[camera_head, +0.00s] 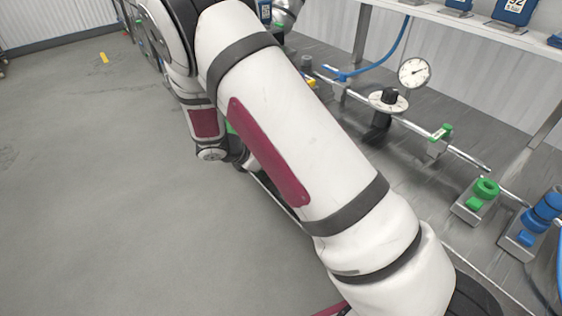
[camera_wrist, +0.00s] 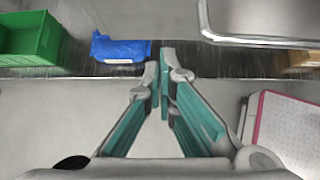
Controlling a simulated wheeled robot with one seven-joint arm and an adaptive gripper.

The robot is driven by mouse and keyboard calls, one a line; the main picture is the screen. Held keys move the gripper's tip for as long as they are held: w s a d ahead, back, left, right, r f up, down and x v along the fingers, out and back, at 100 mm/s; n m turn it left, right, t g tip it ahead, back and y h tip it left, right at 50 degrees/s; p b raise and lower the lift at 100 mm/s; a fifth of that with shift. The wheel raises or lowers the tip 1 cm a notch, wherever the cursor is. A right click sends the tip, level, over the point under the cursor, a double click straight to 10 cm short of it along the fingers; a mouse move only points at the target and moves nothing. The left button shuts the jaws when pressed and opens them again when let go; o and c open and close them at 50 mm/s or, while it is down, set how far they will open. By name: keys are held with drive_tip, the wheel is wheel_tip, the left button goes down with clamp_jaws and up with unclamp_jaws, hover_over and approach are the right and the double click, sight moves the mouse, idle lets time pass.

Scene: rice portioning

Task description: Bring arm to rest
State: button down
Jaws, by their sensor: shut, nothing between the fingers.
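My gripper (camera_wrist: 164,82) shows in the wrist view, with teal finger pads and grey links. Its fingertips are together and nothing is between them. It points down over a grey surface, near a dark edge strip. In the head view my white arm with dark bands crosses the middle of the picture, and the gripper itself is hidden there.
The wrist view shows a green bin (camera_wrist: 30,38), a blue packet (camera_wrist: 120,48), a metal rail (camera_wrist: 260,40) and a pink-edged white panel (camera_wrist: 288,130). The head view shows a pressure gauge (camera_head: 414,73), a green valve (camera_head: 480,194) and a blue fitting (camera_head: 540,212) at right. Grey floor (camera_head: 90,200) lies clear at left.

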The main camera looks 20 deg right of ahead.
drive_tip(key=v, duration=0.8)
drive_tip(key=shift+r+p, duration=0.2)
drive_tip(key=shift+p, duration=0.1)
drive_tip(key=s+d+r+m+g+y+p, duration=0.1)
drive_tip(key=s+d+r+m+y+p, duration=0.15)
drive_tip(key=s+r+m, duration=0.65)
drive_tip(key=s+d+r+m+y+p, duration=0.25)
drive_tip(key=s+r, duration=0.45)
drive_tip(key=r, duration=0.6)
drive_tip(key=s+r+m+t+y+p, duration=0.1)
drive_tip(key=s+r+m, duration=0.2)
drive_tip(key=s, duration=0.3)
drive_tip(key=s+r+m+t+y+p, duration=0.1)
drive_tip(key=s+r+m, duration=0.2)
drive_tip(key=s, duration=0.4)
drive_tip(key=s+a+r+m+y+p, duration=0.1)
drive_tip(key=s+r+m, duration=0.2)
drive_tip(key=s, duration=0.3)
drive_tip(key=shift+r+m+t+y, duration=0.3)
drive_tip(key=shift+r+m+t, duration=0.1)
drive_tip(key=shift+r, duration=0.1)
drive_tip(key=shift+s, duration=0.1)
